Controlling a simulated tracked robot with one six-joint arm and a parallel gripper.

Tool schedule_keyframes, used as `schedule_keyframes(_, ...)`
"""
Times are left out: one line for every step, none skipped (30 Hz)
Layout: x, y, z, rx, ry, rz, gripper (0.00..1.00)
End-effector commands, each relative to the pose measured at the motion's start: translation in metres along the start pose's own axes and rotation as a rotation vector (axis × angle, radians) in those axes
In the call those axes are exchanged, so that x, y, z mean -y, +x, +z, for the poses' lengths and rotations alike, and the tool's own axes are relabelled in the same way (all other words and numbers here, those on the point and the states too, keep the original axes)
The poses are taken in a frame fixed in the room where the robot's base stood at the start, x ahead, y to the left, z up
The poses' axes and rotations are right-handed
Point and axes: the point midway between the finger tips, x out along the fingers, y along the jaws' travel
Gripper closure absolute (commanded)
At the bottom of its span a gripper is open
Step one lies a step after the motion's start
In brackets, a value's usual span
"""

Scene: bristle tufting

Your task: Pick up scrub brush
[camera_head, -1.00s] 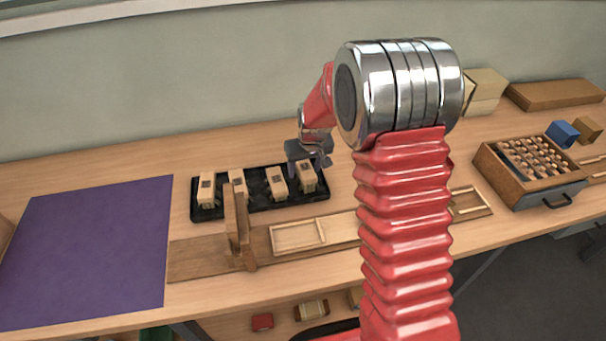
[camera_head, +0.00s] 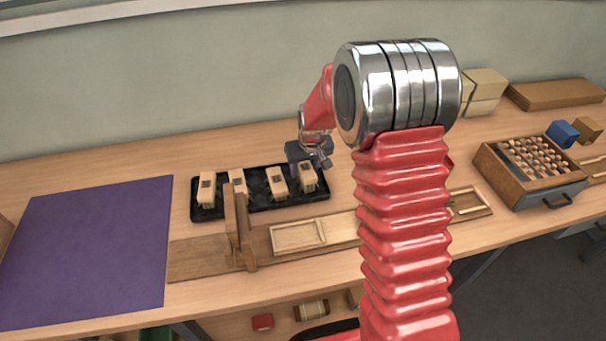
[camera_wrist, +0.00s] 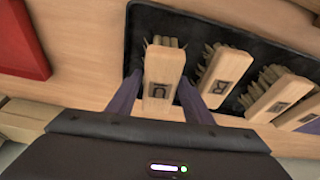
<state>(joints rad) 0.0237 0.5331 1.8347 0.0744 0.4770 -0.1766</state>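Several scrub brushes with pale wooden blocks and bristles lie in a black tray (camera_head: 255,202). The rightmost scrub brush (camera_head: 307,178) is at my gripper (camera_head: 308,169). In the wrist view this brush (camera_wrist: 164,72) has a dark letter mark on its block and bristles at its far end. My gripper (camera_wrist: 161,92) is open, with one purple finger on each side of the block. The right finger is very close to the block or touches it; the left shows a narrow gap. Other brushes (camera_wrist: 225,72) lie to its right.
A wooden jig with an upright (camera_head: 238,235) stands in front of the tray. A purple mat (camera_head: 90,250) lies at left. A wooden box of round pieces (camera_head: 525,165) stands at right. In the wrist view a red flat object (camera_wrist: 20,45) is at upper left.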

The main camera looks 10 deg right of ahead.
Motion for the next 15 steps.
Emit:
schedule_keyframes(-0.0001,-0.0001,-0.0001,0.000,0.000,0.000,0.58)
schedule_keyframes(-0.0001,-0.0001,0.0000,0.000,0.000,0.000,0.60)
schedule_keyframes(-0.0001,-0.0001,0.0000,0.000,0.000,0.000,0.63)
schedule_keyframes(-0.0001,-0.0001,-0.0001,0.000,0.000,0.000,0.65)
schedule_keyframes(-0.0001,-0.0001,-0.0001,0.000,0.000,0.000,0.67)
schedule_keyframes(-0.0001,-0.0001,-0.0001,0.000,0.000,0.000,0.70)
schedule_keyframes(-0.0001,-0.0001,-0.0001,0.000,0.000,0.000,0.72)
schedule_keyframes(-0.0001,-0.0001,-0.0001,0.000,0.000,0.000,0.74)
schedule_keyframes(-0.0001,-0.0001,-0.0001,0.000,0.000,0.000,0.77)
schedule_keyframes(-0.0001,-0.0001,-0.0001,0.000,0.000,0.000,0.79)
schedule_keyframes(-0.0001,-0.0001,-0.0001,0.000,0.000,0.000,0.81)
schedule_keyframes(-0.0002,-0.0002,-0.0001,0.000,0.000,0.000,0.84)
schedule_keyframes(-0.0002,-0.0002,-0.0001,0.000,0.000,0.000,0.86)
schedule_keyframes(-0.0002,-0.0002,-0.0001,0.000,0.000,0.000,0.88)
schedule_keyframes(-0.0002,-0.0003,-0.0004,-0.001,0.000,0.000,0.89)
